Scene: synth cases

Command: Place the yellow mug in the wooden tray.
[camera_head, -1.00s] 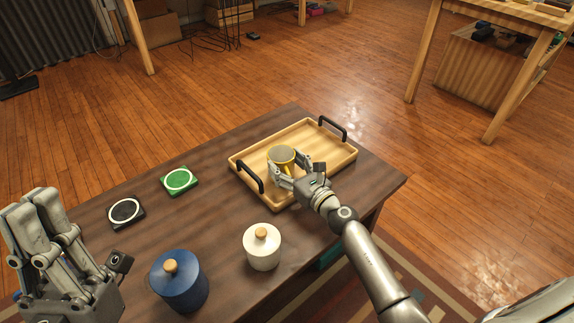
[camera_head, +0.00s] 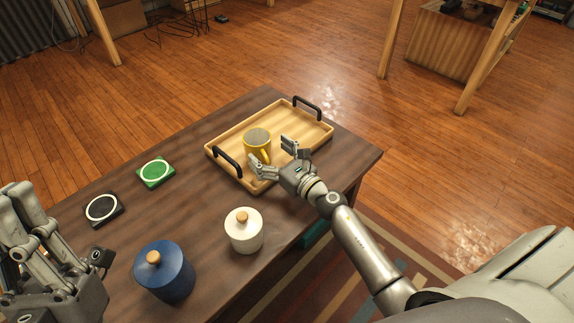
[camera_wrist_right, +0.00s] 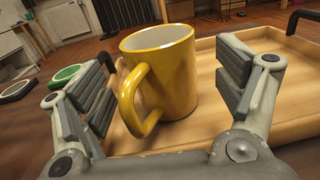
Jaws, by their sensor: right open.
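The yellow mug (camera_head: 257,141) stands upright inside the wooden tray (camera_head: 302,149), which has black handles at both ends. In the right wrist view the mug (camera_wrist_right: 172,75) stands on the tray floor (camera_wrist_right: 210,118) with its handle turned toward my palm. My right gripper (camera_head: 272,158) is open, with its fingers wide apart on the near side of the mug. The right wrist view shows gaps between the fingers and the mug. My left gripper (camera_head: 30,235) is at the left edge of the head view, away from the mug; its fingertips are not clearly visible.
A white lidded jar (camera_head: 244,232) and a blue lidded jar (camera_head: 165,272) stand on the dark table (camera_head: 190,210) in front of the tray. A green coaster (camera_head: 156,172) and a black coaster (camera_head: 103,209) lie to the left. Bare tabletop lies between them.

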